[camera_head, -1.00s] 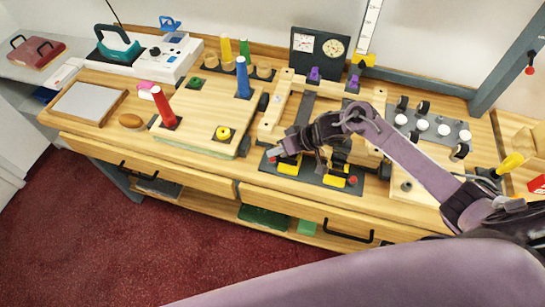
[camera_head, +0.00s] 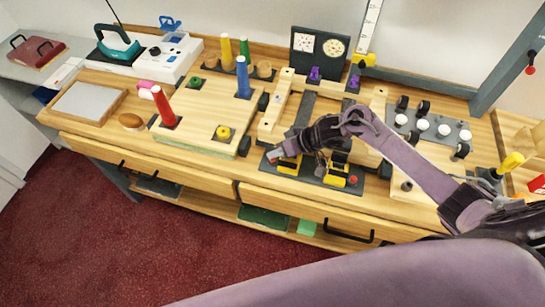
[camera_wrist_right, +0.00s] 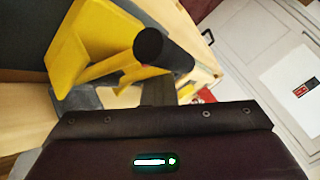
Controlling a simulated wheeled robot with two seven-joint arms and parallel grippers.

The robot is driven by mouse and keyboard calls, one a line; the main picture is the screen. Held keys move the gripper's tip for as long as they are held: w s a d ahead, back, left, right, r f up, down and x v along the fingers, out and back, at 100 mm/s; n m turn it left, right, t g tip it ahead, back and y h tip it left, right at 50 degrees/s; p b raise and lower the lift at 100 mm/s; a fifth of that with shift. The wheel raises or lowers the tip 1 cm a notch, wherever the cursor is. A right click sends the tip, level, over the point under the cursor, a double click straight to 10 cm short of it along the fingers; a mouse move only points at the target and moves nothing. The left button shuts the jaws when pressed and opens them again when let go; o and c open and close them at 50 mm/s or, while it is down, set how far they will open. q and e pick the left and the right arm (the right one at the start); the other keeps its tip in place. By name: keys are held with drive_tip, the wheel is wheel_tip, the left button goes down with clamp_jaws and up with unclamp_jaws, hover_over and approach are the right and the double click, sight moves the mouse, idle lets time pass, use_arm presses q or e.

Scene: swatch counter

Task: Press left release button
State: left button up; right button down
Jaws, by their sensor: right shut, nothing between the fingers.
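A dark base plate (camera_head: 313,181) at the front of the counter carries two yellow blocks. My right gripper (camera_head: 280,152) is shut and empty, low over the left block, close to the left button. Whether it touches the button I cannot tell. The right wrist view shows a yellow bracket (camera_wrist_right: 88,45) and a dark round knob (camera_wrist_right: 148,46) close up; no red button shows there. My left gripper is out of view.
A wooden frame (camera_head: 277,112) with purple clips (camera_head: 315,74) stands behind the plate. A wooden board (camera_head: 200,135) with a red peg (camera_head: 162,106) and a blue peg (camera_head: 242,78) lies to the left. A grey panel with white knobs (camera_head: 422,124) lies to the right.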

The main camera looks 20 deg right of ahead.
drive_tip(key=shift+s+f, duration=0.5)
drive_tip(key=shift+f, duration=0.35)
idle(0.5)
drive_tip(key=shift+w+r+p, duration=0.15)
drive_tip(key=shift+r+p, duration=0.3)
drive_tip(key=shift+w+r+p, duration=0.2)
drive_tip(key=shift+p, duration=0.1)
drive_tip(key=shift+d+r, duration=0.1)
drive_tip(key=shift+r, duration=0.15)
wheel_tip(320, 180, up, 5)
drive_tip(key=p, duration=0.5)
drive_tip(key=shift+r, duration=0.15)
drive_tip(key=shift+w, duration=0.1)
idle(0.4)
